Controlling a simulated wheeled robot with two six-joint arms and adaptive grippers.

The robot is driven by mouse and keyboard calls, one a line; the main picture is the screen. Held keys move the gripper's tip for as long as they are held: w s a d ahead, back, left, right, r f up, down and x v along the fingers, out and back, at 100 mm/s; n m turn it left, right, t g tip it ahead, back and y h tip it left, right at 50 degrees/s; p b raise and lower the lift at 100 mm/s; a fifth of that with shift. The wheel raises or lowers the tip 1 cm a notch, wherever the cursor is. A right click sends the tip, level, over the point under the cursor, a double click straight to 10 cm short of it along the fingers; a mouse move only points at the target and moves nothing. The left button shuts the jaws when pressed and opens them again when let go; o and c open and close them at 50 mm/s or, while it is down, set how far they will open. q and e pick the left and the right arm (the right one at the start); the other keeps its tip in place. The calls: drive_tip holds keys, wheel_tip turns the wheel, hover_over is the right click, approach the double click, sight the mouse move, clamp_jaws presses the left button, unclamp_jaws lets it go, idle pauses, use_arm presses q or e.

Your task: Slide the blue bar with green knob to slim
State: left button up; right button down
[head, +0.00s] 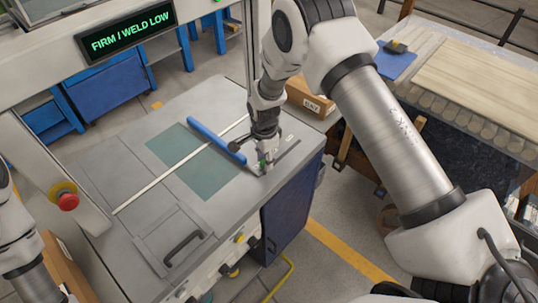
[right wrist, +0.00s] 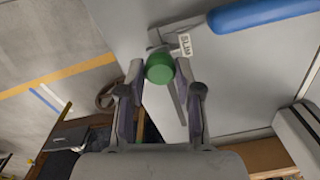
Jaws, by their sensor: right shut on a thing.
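The blue bar (head: 216,141) lies across the grey machine top, and its end also shows in the right wrist view (right wrist: 262,12). The green knob (right wrist: 159,68) sits between the fingertips of my right gripper (right wrist: 160,78), which is shut on it. In the head view the right gripper (head: 263,158) points down at the machine's right part and mostly hides the knob. A white label reading SLIM (right wrist: 185,45) is right beside the knob. A dark slot (right wrist: 177,103) runs from the knob's place. My left gripper is not seen; only part of that arm shows at the left edge.
A green-lit display (head: 126,36) reads FIRM / WELD LOW. A red stop button (head: 66,198) is on the left post. A cardboard box (head: 310,98) stands behind the machine's right corner. A dark handle (head: 184,247) is on the front left of the top.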

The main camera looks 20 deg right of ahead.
drive_tip(key=shift+s+f, duration=0.35)
drive_tip(key=shift+s, duration=0.05)
drive_tip(key=c, duration=0.8)
unclamp_jaws()
drive_tip(key=shift+a, duration=0.1)
drive_tip(key=shift+w, duration=0.15)
drive_tip(key=shift+a+r, duration=0.1)
drive_tip(key=shift+w, duration=0.1)
drive_tip(key=shift+r, duration=0.55)
wheel_tip(320, 180, up, 11)
drive_tip(key=shift+f, duration=0.1)
